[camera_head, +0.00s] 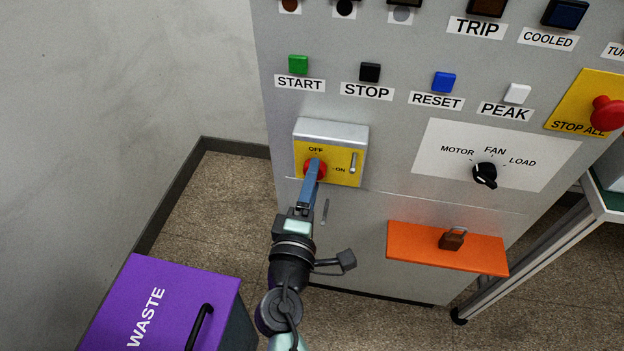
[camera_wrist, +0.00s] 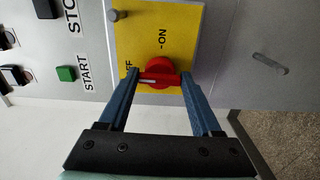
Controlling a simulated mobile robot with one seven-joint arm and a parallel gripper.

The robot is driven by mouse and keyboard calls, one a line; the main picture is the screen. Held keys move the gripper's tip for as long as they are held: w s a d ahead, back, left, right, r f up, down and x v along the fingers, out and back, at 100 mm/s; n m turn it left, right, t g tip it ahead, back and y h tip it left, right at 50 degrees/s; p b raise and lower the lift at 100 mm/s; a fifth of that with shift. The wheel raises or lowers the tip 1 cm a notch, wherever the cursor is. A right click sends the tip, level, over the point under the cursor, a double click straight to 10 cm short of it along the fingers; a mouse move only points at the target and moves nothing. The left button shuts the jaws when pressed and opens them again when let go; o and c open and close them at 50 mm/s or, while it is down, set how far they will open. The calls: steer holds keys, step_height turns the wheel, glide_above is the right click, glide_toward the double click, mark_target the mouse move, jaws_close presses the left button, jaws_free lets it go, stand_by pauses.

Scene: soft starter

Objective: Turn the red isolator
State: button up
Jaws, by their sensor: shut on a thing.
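The red isolator (camera_head: 308,169) is a round red knob on a yellow plate (camera_head: 342,177) marked OFF and ON, on the front of the grey cabinet. It also shows in the wrist view (camera_wrist: 158,66), where its white mark points toward the OFF lettering, partly covered by a finger. My gripper (camera_head: 315,165) reaches it from below. In the wrist view its two blue fingers (camera_wrist: 158,80) stand on either side of the knob, shut on it. In the head view the fingers hide part of the knob.
A purple WASTE bin (camera_head: 170,290) stands at the lower left. An orange panel (camera_head: 410,243) with a padlock lies right of my arm. START (camera_head: 298,64) and STOP (camera_head: 370,72) buttons sit above the isolator. A red STOP ALL button (camera_head: 606,113) is at the far right.

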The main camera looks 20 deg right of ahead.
steer(key=shift+f, duration=0.1)
stand_by(0.5)
steer(key=o, duration=1.1)
steer(key=shift+o, duration=0.2)
steer(key=b+v, duration=0.1)
steer(key=v, duration=1.2)
steer(key=shift+w, duration=0.1)
